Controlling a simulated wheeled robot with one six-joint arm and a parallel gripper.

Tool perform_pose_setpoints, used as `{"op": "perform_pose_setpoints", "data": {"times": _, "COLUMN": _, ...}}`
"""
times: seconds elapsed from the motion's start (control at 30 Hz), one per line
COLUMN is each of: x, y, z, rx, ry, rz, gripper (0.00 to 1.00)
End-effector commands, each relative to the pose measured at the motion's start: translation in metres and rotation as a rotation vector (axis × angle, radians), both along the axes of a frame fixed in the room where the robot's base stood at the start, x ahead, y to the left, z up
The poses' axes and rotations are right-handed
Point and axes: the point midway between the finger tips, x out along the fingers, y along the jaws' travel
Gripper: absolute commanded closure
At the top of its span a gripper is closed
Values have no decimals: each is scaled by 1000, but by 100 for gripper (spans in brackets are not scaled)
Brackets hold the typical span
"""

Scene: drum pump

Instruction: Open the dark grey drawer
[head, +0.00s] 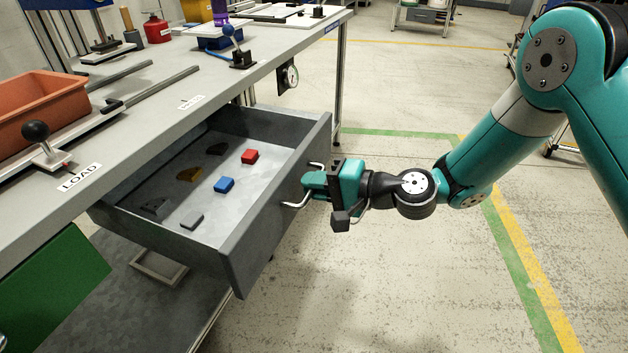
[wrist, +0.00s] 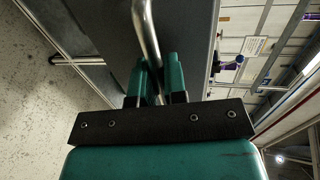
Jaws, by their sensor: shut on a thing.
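The dark grey drawer (head: 262,222) is pulled well out from under the bench in the head view. Its inside shows a red block (head: 250,156), a blue block (head: 224,184), a grey block (head: 192,221) and several darker pieces lying on the drawer floor. My gripper (head: 308,187) is at the outer face of the drawer front. In the wrist view its teal fingers (wrist: 160,82) are shut around the bent metal handle (wrist: 147,30). In the head view the handle is partly hidden by the gripper.
The grey workbench (head: 160,105) above carries an orange bin (head: 40,105), a black-knobbed lever (head: 40,140) and a blue-knobbed lever (head: 238,48). A green panel (head: 50,285) is below at left. Floor to the right of the drawer is clear, with green and yellow lines.

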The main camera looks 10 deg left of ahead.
Motion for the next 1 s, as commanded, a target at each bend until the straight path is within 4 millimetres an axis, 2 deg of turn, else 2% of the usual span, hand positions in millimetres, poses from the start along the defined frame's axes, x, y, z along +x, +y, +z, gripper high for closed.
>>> {"op": "perform_pose_setpoints", "data": {"times": 0.27, "x": 2, "y": 0, "z": -1, "rx": -2, "ry": -2, "rz": -5, "gripper": 100}}
{"op": "perform_pose_setpoints", "data": {"times": 0.3, "x": 2, "y": 0, "z": -1, "rx": -2, "ry": -2, "rz": -6, "gripper": 85}}
{"op": "perform_pose_setpoints", "data": {"times": 0.4, "x": 2, "y": 0, "z": -1, "rx": -2, "ry": -2, "rz": -6, "gripper": 63}}
{"op": "perform_pose_setpoints", "data": {"times": 0.83, "x": 1, "y": 1, "z": 0, "rx": -1, "ry": -2, "rz": -3, "gripper": 63}}
{"op": "perform_pose_setpoints", "data": {"times": 1.0, "x": -1, "y": -14, "z": 3, "rx": -1, "ry": 0, "rz": -6, "gripper": 63}}
